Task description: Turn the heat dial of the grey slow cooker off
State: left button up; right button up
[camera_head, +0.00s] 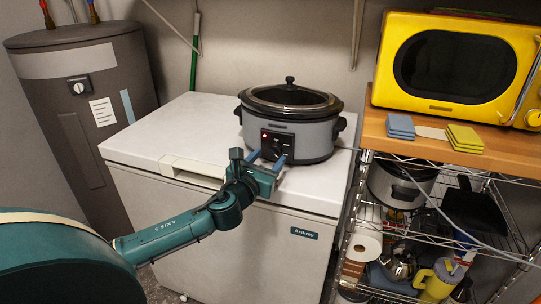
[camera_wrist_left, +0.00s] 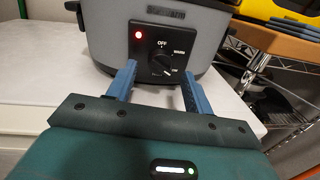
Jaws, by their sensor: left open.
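The grey slow cooker (camera_head: 312,140) with a black lid stands on the white chest freezer. Its black front panel has a lit red light (camera_wrist_left: 138,34) and the heat dial (camera_wrist_left: 160,62). In the left wrist view, OFF is printed above the dial and WARM to its upper right. The dial's pale mark seems to point to the lower right, away from OFF. My left gripper (camera_head: 266,158) is open in front of the panel. Its two blue fingers (camera_wrist_left: 157,72) are apart, one on each side below the dial; I cannot tell whether they touch it. My right gripper is not in view.
The white freezer lid (camera_head: 190,130) is clear left of the cooker. A wire rack (camera_head: 350,215) with a wooden top and a yellow microwave (camera_head: 455,65) stands close on the right. A grey water heater (camera_head: 90,110) is at the left. A cord runs right from the cooker.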

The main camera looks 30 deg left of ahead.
aim_at(275, 151)
pick_arm(q)
jog(key=shift+w+a, duration=0.2)
jog(key=shift+w, duration=0.9)
jog(key=shift+c, duration=0.5)
jog(key=c, duration=0.8)
